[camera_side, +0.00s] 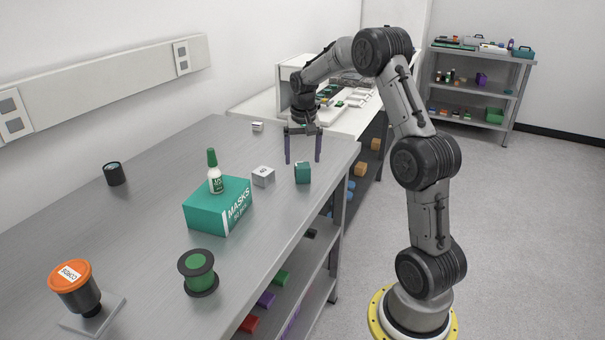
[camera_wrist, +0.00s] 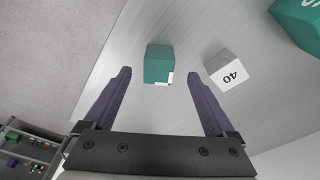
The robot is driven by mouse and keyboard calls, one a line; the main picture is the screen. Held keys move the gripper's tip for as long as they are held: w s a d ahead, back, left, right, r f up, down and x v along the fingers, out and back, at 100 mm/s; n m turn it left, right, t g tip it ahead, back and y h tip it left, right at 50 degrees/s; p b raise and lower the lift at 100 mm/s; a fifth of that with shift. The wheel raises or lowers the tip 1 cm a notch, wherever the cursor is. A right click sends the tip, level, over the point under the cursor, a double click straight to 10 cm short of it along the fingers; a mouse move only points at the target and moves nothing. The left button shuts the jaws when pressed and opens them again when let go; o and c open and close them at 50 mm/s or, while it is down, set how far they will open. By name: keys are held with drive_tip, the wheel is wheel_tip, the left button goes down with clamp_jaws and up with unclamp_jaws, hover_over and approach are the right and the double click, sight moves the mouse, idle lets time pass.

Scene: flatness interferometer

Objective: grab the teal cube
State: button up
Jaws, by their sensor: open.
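The teal cube (camera_side: 303,173) stands on the grey metal table near its right edge in the side view. In the wrist view the teal cube (camera_wrist: 158,64) lies ahead, between the lines of the two fingers, with a white patch on one lower corner. My gripper (camera_side: 303,161) is open and empty, its purple fingers pointing down close to the cube and a little above it. In the wrist view my gripper (camera_wrist: 160,82) has its fingers wide apart, with nothing between them touching either finger.
A white cube (camera_side: 263,176) marked with a number sits left of the teal cube. A teal masks box (camera_side: 207,212) carries a small bottle (camera_side: 214,174).

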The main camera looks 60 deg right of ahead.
sight(303, 166)
drive_tip(key=shift+w+d+f, duration=0.1)
drive_tip(key=shift+d+f, duration=0.1)
drive_tip(key=shift+f, duration=0.75)
drive_tip(key=shift+w+d+f, duration=0.1)
drive_tip(key=shift+d+f, duration=0.1)
drive_tip(key=shift+f, duration=0.75)
drive_tip(key=shift+w+d+f, duration=0.1)
drive_tip(key=shift+d+f, duration=0.1)
drive_tip(key=shift+f, duration=0.75)
drive_tip(key=shift+r, duration=0.1)
clamp_jaws()
